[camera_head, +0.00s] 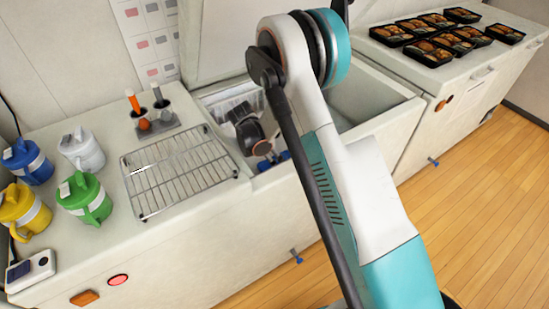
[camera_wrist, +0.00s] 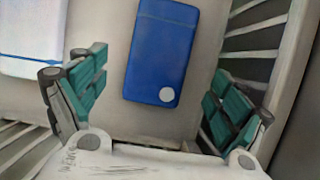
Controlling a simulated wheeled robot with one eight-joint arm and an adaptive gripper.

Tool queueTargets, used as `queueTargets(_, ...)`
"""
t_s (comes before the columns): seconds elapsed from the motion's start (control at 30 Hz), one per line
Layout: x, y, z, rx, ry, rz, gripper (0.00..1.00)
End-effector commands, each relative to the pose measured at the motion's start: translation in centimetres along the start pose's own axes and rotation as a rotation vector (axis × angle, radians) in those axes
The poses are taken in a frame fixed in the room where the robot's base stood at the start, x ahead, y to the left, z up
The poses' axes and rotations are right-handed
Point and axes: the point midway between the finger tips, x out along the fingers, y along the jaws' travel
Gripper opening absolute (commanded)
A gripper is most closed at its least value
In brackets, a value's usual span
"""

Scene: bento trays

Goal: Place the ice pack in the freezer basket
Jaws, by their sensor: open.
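In the wrist view a blue ice pack (camera_wrist: 160,45) with a round white cap lies flat on a pale surface, between my gripper's fingers and ahead of them. My gripper (camera_wrist: 160,72) is open and empty, one green-padded finger on each side, apart from the pack. In the head view my gripper (camera_head: 271,160) hangs down at the front left of the open freezer, with small blue patches by its tip that I cannot clearly identify. The pale freezer basket (camera_head: 232,97) shows inside the freezer's left end, partly hidden by my arm.
In the wrist view slatted sides (camera_wrist: 255,55) stand close to the right finger, and a white item with a blue line (camera_wrist: 28,38) lies left. A wire rack (camera_head: 178,170), several coloured jugs (camera_head: 88,197) and several bento trays (camera_head: 430,52) stand on the freezer tops.

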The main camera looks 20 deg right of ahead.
Motion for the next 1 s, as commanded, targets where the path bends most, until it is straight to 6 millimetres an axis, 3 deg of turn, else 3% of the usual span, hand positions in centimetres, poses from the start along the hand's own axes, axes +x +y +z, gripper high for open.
queueTargets(0.03,-1.4,0.0,0.1,-0.002,0.000,0.001,0.91)
queueTargets(0.2,-4.2,0.0,0.1,-0.001,0.000,0.001,0.91)
queueTargets(0.47,-6.4,-0.1,0.3,0.013,0.002,0.004,0.91)
queueTargets(0.57,-8.1,-0.5,1.1,0.063,0.011,0.017,0.91)
queueTargets(0.77,-14.2,-2.4,4.0,0.274,0.057,0.071,0.91)
queueTargets(1.0,-21.3,-6.3,7.0,0.564,0.131,0.134,0.91)
